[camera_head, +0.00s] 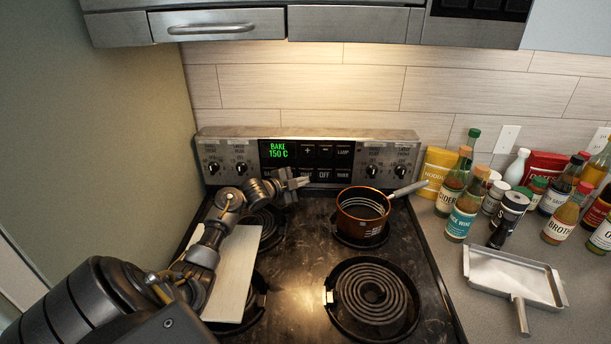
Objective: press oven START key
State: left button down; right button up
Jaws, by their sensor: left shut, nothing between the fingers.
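The stove's back panel (230,146) carries a black keypad and a green display (278,150) reading BAKE 150 C. The keypad's upper row shows plus, minus and LAMP keys; the lower row includes OFF (324,175) and a key at its right end. The START key seems to be just left of OFF, but its label is partly covered by my gripper and too small to read surely. My left gripper (302,182) is shut and empty, in front of the keypad's lower row. I cannot tell whether it touches a key. My right gripper is not in view.
A copper pot (362,215) stands on the back right burner, its handle pointing right. A pale board (238,270) lies over the left burners beneath my left arm. The front right burner (372,297) is bare. Several bottles and a metal tray (510,278) occupy the right counter.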

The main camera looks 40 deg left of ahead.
pick_arm(q)
jog(key=shift+w+a, duration=0.1)
dwell(0.7)
jog(key=shift+w+a+b, duration=0.2)
jog(key=shift+w+b, duration=0.1)
jog(key=shift+w+a+b, duration=0.25)
jog(key=shift+w+b, duration=0.1)
jog(key=shift+b, duration=0.05)
dwell(0.7)
dwell(0.4)
jog(key=shift+s+d+p, duration=0.55)
jog(key=shift+s+p, duration=0.15)
jog(key=shift+p, duration=0.05)
jog(key=s+d+p, duration=0.3)
jog(key=shift+s+d+p, duration=0.1)
jog(key=shift+s+p, duration=0.2)
jog(key=shift+s, duration=0.1)
